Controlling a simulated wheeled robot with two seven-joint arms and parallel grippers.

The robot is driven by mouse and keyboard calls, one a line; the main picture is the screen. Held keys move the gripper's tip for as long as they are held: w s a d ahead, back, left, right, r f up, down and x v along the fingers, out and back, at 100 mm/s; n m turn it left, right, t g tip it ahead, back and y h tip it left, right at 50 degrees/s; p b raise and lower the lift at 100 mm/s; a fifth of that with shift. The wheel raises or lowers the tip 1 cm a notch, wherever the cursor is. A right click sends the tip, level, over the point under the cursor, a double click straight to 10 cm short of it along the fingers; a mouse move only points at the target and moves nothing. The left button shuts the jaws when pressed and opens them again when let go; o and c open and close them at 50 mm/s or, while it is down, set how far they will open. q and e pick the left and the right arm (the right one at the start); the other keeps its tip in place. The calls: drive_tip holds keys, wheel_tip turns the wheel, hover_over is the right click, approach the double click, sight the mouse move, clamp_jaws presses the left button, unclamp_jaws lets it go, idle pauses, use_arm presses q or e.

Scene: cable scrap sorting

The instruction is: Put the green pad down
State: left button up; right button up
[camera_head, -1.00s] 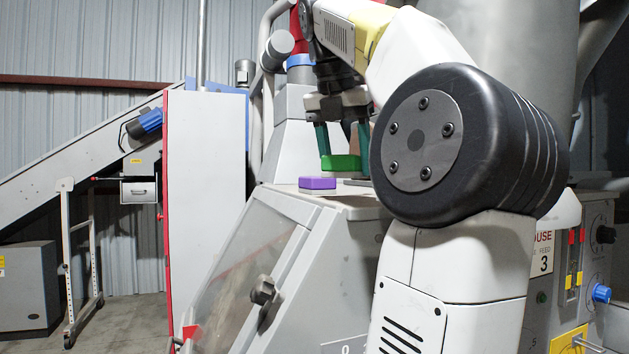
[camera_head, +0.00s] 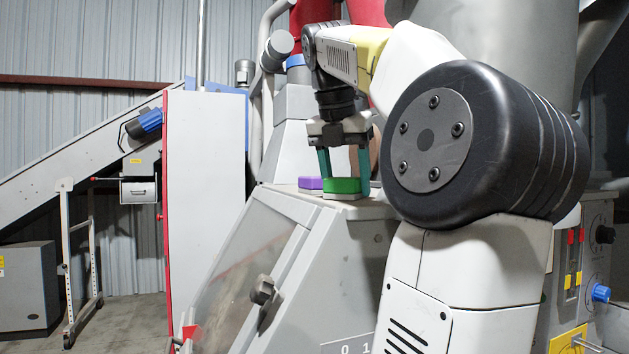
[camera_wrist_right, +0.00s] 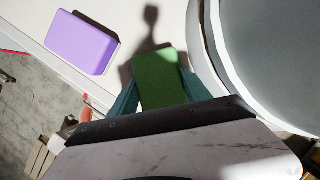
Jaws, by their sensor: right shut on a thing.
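The green pad (camera_head: 342,185) is between the teal fingers of my right gripper (camera_head: 346,183), low at the flat top of the grey machine (camera_head: 375,209). A pale grey layer shows right under the pad; I cannot tell whether the pad touches it or hangs slightly above. In the right wrist view the green pad (camera_wrist_right: 158,72) is gripped between both fingers (camera_wrist_right: 158,95) and casts a shadow on the pale surface. The purple pad (camera_head: 308,183) lies just left of it in the head view; it also shows in the right wrist view (camera_wrist_right: 81,43), apart from the green pad. My left gripper is out of view.
A large grey curved body (camera_wrist_right: 275,60) stands close to the right finger in the wrist view. The machine top ends at an edge beyond the purple pad, with floor (camera_wrist_right: 45,95) below. A sloped clear cover (camera_head: 245,270) with a dark knob (camera_head: 262,290) faces forward.

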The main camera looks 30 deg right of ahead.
drive_tip(key=o, duration=1.5)
drive_tip(key=v, duration=0.5)
drive_tip(key=s+a, duration=0.4)
drive_tip(key=a, duration=0.1)
drive_tip(key=s+a, duration=0.2)
drive_tip(key=shift+a+r, duration=0.1)
drive_tip(key=shift+a, duration=0.1)
drive_tip(key=shift+s+a, duration=0.75)
drive_tip(key=shift+a, duration=0.25)
drive_tip(key=shift+s, duration=0.1)
